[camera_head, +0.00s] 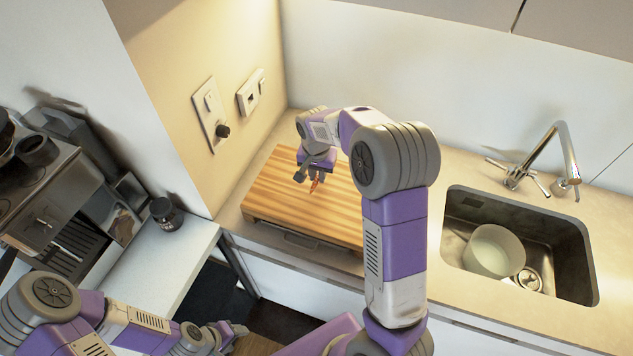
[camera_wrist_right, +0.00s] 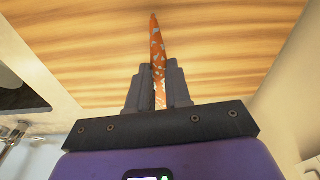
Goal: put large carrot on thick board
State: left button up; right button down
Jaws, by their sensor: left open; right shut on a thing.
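The thick board (camera_head: 272,195) is a striped wooden block lying on the counter in the corner; its striped top also fills much of the right wrist view (camera_wrist_right: 230,50). The large carrot (camera_head: 314,186) is orange and thin in the head view, over the board. In the right wrist view the carrot (camera_wrist_right: 156,45) sticks out beyond the fingers, with pale patches on it. My right gripper (camera_head: 308,177) is shut on the carrot above the board. I cannot tell whether the carrot touches the board. My left gripper (camera_head: 236,330) is open and low at the lower left, away from the board.
A sink (camera_head: 465,214) with a white pot (camera_head: 495,252) and a faucet (camera_head: 560,150) lies to the right. A coffee machine (camera_head: 40,190) and a small dark jar (camera_head: 166,213) stand at the left. Walls with outlets (camera_head: 210,113) close in behind the board.

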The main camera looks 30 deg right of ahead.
aim_at(317, 177)
jog(key=shift+w+f, duration=0.1)
jog(key=shift+f, duration=2.1)
jog(key=shift+f+b, duration=0.2)
jog(key=shift+b, duration=0.1)
jog(key=c, duration=1.1)
grip_release()
jog(key=shift+o, duration=0.2)
jog(key=shift+r, duration=0.15)
jog(key=shift+r, duration=0.3)
jog(key=r, duration=0.4)
jog(key=r+p, duration=0.1)
jog(key=r, duration=0.2)
jog(key=s+a+r, duration=0.1)
jog(key=r, duration=0.3)
jog(key=shift+r, duration=0.3)
